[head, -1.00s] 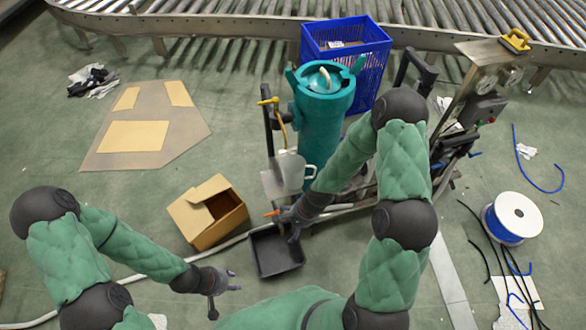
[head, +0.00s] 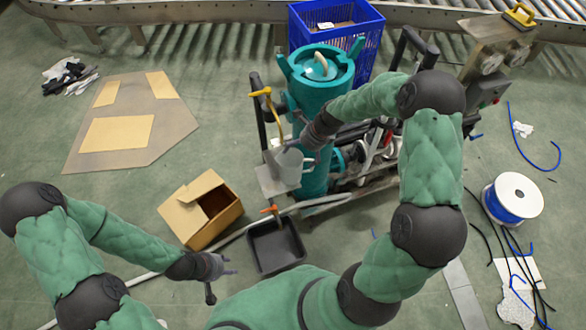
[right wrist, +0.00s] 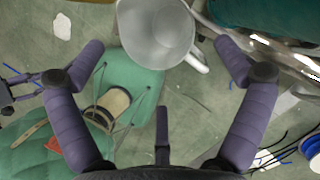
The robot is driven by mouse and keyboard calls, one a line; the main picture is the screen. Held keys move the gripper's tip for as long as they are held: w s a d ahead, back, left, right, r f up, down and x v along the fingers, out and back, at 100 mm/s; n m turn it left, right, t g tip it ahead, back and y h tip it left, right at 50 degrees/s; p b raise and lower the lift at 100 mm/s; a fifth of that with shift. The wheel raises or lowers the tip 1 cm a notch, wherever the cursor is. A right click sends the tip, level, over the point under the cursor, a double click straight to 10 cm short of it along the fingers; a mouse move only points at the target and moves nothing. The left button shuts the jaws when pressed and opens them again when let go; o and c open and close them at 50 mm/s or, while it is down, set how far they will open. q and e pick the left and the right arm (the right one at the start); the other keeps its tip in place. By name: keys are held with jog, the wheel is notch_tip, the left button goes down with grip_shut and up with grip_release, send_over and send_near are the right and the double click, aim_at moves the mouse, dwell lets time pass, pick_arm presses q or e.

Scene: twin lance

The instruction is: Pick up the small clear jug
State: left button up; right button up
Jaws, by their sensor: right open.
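The small clear jug (head: 288,166) stands on a small grey shelf (head: 270,184) at the front of the teal cylinder (head: 320,105). The right wrist view shows the jug (right wrist: 155,28) from above, its open mouth and its handle at the right. My right gripper (head: 306,150) is close beside the jug in the head view. In the right wrist view it (right wrist: 160,52) is open, with fingers spread to either side of the jug's near part. I cannot tell whether they touch it. My left gripper (head: 228,268) is open and empty, low over the floor.
A black tray (head: 293,259) and an open cardboard box (head: 181,220) are on the floor below the shelf. A blue crate (head: 369,40) stands behind the cylinder. A yellow-handled tap (head: 268,97) rises above the jug. A cable spool (head: 519,197) lies right.

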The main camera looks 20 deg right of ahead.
aim_at(291, 159)
jog(key=b+x, duration=0.1)
jog(key=x, duration=0.1)
jog(key=b+x, duration=0.1)
jog(key=x, duration=0.2)
jog(key=b+x, duration=0.2)
jog(key=x, duration=0.1)
jog(key=shift+w+a, duration=0.2)
jog(key=shift+w, duration=0.1)
jog(key=shift+c, duration=0.3)
jog(key=c, duration=1.3)
jog(key=shift+r, duration=0.2)
